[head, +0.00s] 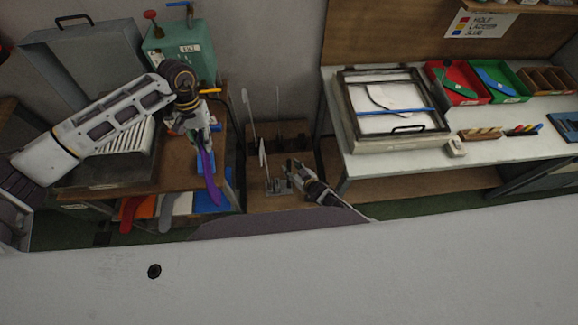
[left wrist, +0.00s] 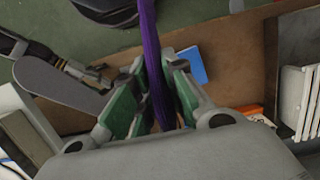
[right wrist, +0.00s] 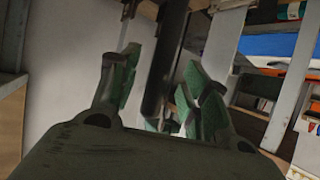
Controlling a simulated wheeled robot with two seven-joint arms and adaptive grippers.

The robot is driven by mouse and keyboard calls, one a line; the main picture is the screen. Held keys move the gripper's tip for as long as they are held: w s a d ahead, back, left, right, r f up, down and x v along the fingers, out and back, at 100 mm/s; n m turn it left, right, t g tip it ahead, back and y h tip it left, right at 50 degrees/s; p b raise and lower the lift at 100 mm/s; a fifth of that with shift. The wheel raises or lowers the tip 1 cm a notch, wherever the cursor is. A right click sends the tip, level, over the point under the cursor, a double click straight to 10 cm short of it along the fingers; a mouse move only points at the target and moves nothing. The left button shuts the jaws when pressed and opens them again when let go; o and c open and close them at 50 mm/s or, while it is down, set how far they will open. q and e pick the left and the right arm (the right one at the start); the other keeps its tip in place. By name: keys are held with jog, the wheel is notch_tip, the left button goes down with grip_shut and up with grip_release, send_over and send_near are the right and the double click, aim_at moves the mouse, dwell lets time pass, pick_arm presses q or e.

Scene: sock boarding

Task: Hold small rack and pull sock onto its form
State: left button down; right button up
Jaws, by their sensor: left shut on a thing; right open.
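In the left wrist view the sock (left wrist: 152,50) runs between the green finger pads. The small rack (head: 278,187) is a grey base low on the brown stand in the middle, with a thin pale form (head: 262,156) upright on it. The sock is apart from the form, to its left. My right gripper (head: 292,168) is open beside the rack's right side. In the right wrist view a dark bar (right wrist: 160,65) shows beyond its fingers; I cannot tell what it is.
Taller thin forms (head: 250,108) stand on a dark base behind the small rack. Left are a green machine (head: 182,50), a grey lidded box (head: 85,50) and coloured socks (head: 140,207) below. A worktable (head: 470,160) with a framed press (head: 390,100) and trays stands right.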

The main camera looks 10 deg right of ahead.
jog(key=shift+x, duration=1.4)
jog(key=c, duration=0.9)
dwell(0.6)
